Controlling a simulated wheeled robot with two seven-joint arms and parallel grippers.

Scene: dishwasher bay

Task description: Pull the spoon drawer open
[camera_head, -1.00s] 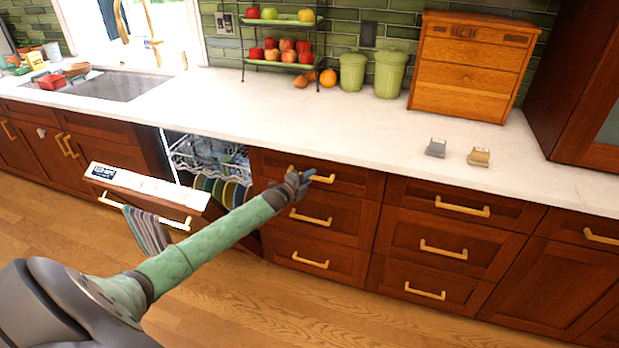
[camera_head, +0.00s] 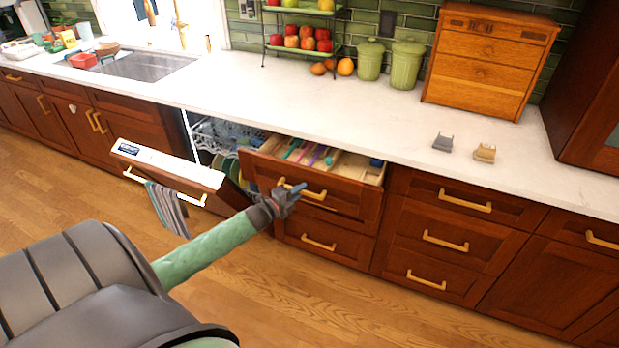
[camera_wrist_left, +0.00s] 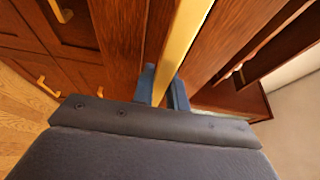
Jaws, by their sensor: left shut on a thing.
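The spoon drawer (camera_head: 340,202) is the top wooden drawer right of the dishwasher, and it stands pulled out from the cabinet. Several colored utensils (camera_head: 308,153) lie inside it in light wooden compartments. My left gripper (camera_head: 293,189) is at the left part of the drawer's gold handle (camera_head: 316,195). In the left wrist view, the handle (camera_wrist_left: 186,42) runs between the blue fingers of the gripper (camera_wrist_left: 162,88), which is shut on it. My right gripper is not in view.
The dishwasher door (camera_head: 165,165) hangs open to the left, with a striped towel (camera_head: 168,207) on it. Closed drawers (camera_head: 440,240) are to the right. Two small holders (camera_head: 484,153) sit on the white counter (camera_head: 400,135). Wooden floor (camera_head: 300,290) is clear in front.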

